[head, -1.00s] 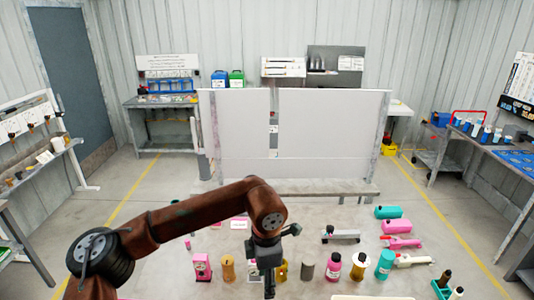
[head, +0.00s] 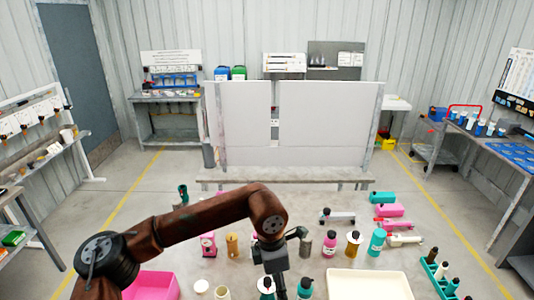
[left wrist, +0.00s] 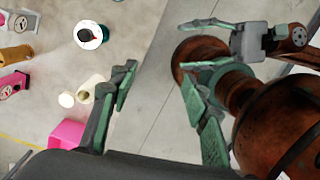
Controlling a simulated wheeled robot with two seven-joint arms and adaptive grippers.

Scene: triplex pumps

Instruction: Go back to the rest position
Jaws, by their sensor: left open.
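My left arm reaches in from the left in the head view and bends down at the middle. My left gripper (head: 281,291) hangs over the near part of the table (head: 190,262), partly cut off by the lower frame edge. In the left wrist view its two green-padded fingers (left wrist: 163,92) are spread with nothing between them, beside the table's near edge over the floor. Another green-fingered gripper, apparently my right one (left wrist: 203,43), shows at the upper right of that view. Its fingers look apart and empty. The right arm does not show in the head view.
Several bottles and pumps stand on the table, among them a pink bottle (head: 330,244) and a teal bottle (head: 376,242). A pink tray (head: 150,287) lies left of my left gripper, a cream tray (head: 408,287) right of it. A white panel (head: 330,125) stands behind.

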